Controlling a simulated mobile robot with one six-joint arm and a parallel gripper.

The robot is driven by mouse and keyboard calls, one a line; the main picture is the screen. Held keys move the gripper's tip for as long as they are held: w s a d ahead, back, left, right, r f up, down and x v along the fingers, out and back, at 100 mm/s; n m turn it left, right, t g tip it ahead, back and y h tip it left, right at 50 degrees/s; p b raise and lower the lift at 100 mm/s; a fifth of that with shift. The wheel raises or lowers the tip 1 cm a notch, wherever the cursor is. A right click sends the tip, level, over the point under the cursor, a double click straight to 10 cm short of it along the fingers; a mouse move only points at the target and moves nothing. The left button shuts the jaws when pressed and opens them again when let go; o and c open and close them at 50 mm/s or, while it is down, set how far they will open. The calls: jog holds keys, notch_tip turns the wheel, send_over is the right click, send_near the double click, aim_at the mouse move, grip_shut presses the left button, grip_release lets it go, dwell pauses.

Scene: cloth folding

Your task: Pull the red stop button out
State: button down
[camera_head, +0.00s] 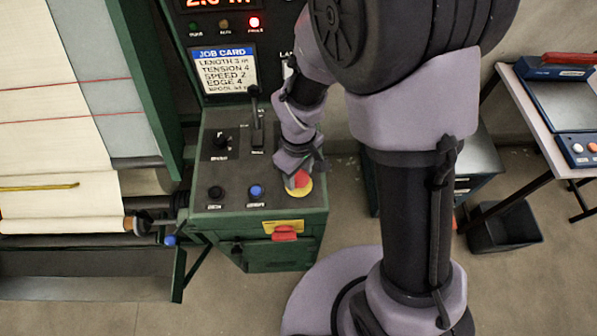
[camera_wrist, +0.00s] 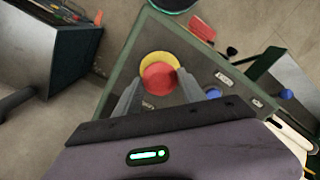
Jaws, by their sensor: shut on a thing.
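The red stop button (camera_head: 298,180) sits on a round yellow base at the right front of the control console's dark top panel (camera_head: 235,180). In the wrist view the red button (camera_wrist: 159,78) shows in front of its yellow base (camera_wrist: 158,60). My gripper (camera_head: 297,174) reaches down onto the button from above. In the wrist view its two grey fingers (camera_wrist: 156,84) stand on either side of the red cap and are shut on it. Part of the cap's sides is hidden by the fingers.
The panel also has a blue button (camera_head: 256,191), a black button (camera_head: 215,192), a black knob (camera_head: 222,141) and an upright lever (camera_head: 256,118). A red handle (camera_head: 285,233) is on the console's front. A cloth roller machine (camera_head: 70,190) stands at left, a table (camera_head: 560,130) at right.

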aim_at(299, 176)
jog(key=shift+r, duration=0.55)
jog(key=shift+f, duration=0.1)
jog(key=c, duration=0.7)
grip_release()
jog(key=shift+o, duration=0.2)
notch_tip(299, 176, up, 17)
jog(key=p, duration=0.5)
jog(key=shift+r, duration=0.2)
